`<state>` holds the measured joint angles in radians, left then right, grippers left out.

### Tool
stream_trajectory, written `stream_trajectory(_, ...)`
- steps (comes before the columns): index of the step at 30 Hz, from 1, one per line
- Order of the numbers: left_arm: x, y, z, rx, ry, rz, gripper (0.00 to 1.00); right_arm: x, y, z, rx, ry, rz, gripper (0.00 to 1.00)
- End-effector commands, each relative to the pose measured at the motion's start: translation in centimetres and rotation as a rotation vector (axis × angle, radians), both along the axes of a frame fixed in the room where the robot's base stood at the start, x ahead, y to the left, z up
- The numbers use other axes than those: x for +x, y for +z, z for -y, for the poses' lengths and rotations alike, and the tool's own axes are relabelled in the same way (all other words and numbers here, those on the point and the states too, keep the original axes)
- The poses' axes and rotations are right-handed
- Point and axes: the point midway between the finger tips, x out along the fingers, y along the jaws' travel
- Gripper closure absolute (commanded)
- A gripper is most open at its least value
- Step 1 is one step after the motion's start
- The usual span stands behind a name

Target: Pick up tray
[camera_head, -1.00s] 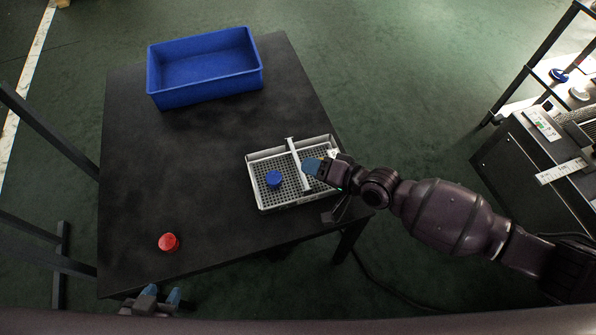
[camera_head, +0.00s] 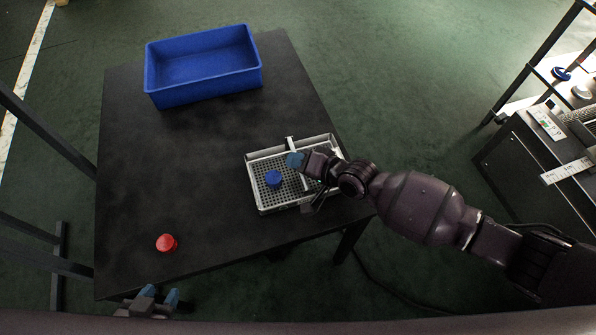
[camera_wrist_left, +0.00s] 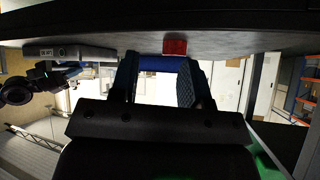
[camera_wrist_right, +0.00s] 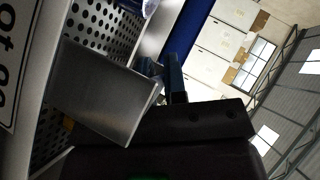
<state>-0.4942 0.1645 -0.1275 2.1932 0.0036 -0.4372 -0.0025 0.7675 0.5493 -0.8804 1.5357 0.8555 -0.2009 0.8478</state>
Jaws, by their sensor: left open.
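The metal tray (camera_head: 267,206) with a perforated floor lies on the black table near its right edge. A pale handle bar (camera_head: 291,145) crosses it, and a blue round knob-like piece (camera_head: 274,178) sits inside. My right gripper (camera_head: 296,160) is over the tray at the bar, partly covering it. In the right wrist view a flat metal plate (camera_wrist_right: 100,90) stands close beside a finger of my right gripper (camera_wrist_right: 172,78); whether the fingers close on anything is hidden. My left gripper (camera_head: 159,294) is open and empty at the table's front edge.
A blue bin (camera_head: 205,92) stands at the table's back. A red round piece (camera_head: 166,243) lies near the front left; it also shows in the left wrist view (camera_wrist_left: 175,47). The table's middle is clear. Dark equipment (camera_head: 530,165) stands on the right.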

Motion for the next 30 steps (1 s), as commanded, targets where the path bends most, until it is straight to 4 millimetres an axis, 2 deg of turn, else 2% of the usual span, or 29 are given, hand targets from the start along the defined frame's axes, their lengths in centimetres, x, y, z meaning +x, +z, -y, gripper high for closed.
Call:
stream_trajectory(13, 0.0, 0.0, 0.0, -0.001, -0.001, 0.0, 0.57, 0.1, 0.2, 0.0, 0.002, 0.0, 0.003, 1.0)
stream_trajectory(17, 0.2, 0.3, 0.0, -0.001, -0.001, 0.007, 0.57, 0.1, 0.9, 0.0, 0.003, -0.001, 0.006, 1.0)
stream_trajectory(23, 0.9, 1.8, 0.0, -0.001, 0.0, 0.036, 0.57, 0.3, 4.4, 0.0, 0.004, -0.001, 0.014, 1.0)
stream_trajectory(30, 1.0, 4.0, 0.2, -0.005, 0.004, 0.067, 0.57, 0.3, 10.6, -0.1, 0.004, 0.001, 0.019, 1.0)
